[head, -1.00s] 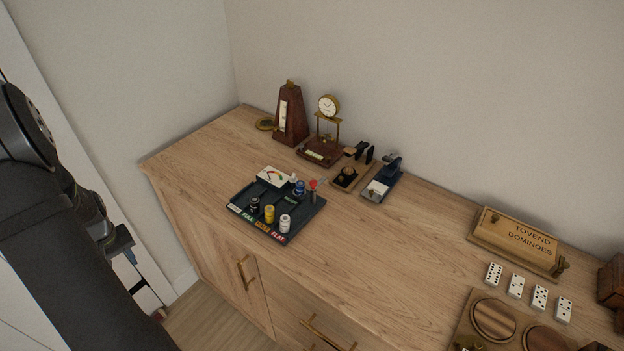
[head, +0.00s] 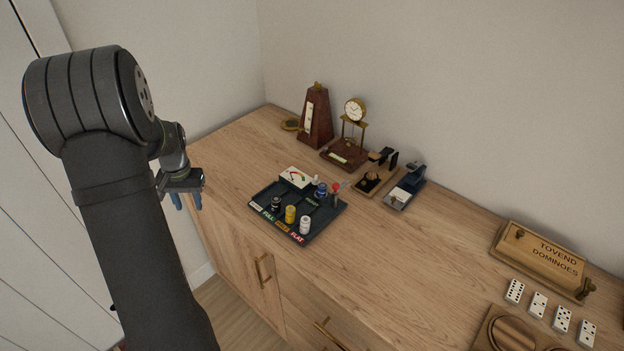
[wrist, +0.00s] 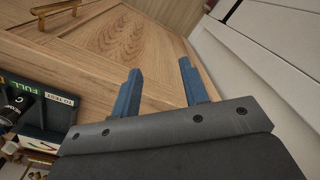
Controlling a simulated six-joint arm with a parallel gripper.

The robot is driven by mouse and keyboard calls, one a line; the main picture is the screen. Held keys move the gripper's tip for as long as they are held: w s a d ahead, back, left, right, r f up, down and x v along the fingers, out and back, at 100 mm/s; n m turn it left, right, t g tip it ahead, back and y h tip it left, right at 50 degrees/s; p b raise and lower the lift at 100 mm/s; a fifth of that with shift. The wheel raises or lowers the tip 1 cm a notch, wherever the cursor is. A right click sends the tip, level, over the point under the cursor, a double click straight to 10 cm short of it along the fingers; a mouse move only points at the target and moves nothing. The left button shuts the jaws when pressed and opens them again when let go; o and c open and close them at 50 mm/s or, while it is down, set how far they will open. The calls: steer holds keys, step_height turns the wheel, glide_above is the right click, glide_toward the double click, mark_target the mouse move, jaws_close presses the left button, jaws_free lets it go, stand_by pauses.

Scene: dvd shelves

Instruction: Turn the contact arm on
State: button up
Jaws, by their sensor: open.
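A dark tester tray (head: 262,206) lies on the cabinet top, with a white meter (head: 295,177) at its back left. A small lever with a red knob (head: 336,187) stands at its back right; it looks like the contact arm, but its exact setting is too small to tell. A black, a yellow (head: 290,214) and a white cell (head: 305,224) stand on the tray. My gripper (head: 187,202) is open and empty, left of the tray beyond the cabinet's left edge. In the wrist view its blue fingers (wrist: 160,68) are apart; part of the tray (wrist: 40,88) shows at the left.
Behind the tray stand a metronome (head: 316,118), a small clock (head: 355,110) and a blue stapler-like device (head: 408,187). A domino box (head: 540,258) and several dominoes lie at the right. The cabinet top left of the tray is clear.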

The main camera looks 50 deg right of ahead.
steer(key=s+d+r+m, duration=0.4)
steer(key=d+r+m, duration=0.15)
steer(key=d, duration=0.45)
step_height(320, 180, up, 17)
steer(key=m, duration=1.3)
glide_above(336, 185)
steer(key=shift+n, duration=0.25)
step_height(336, 185, down, 17)
steer(key=shift+f, duration=0.2)
steer(key=shift+c, duration=0.2)
jaws_close()
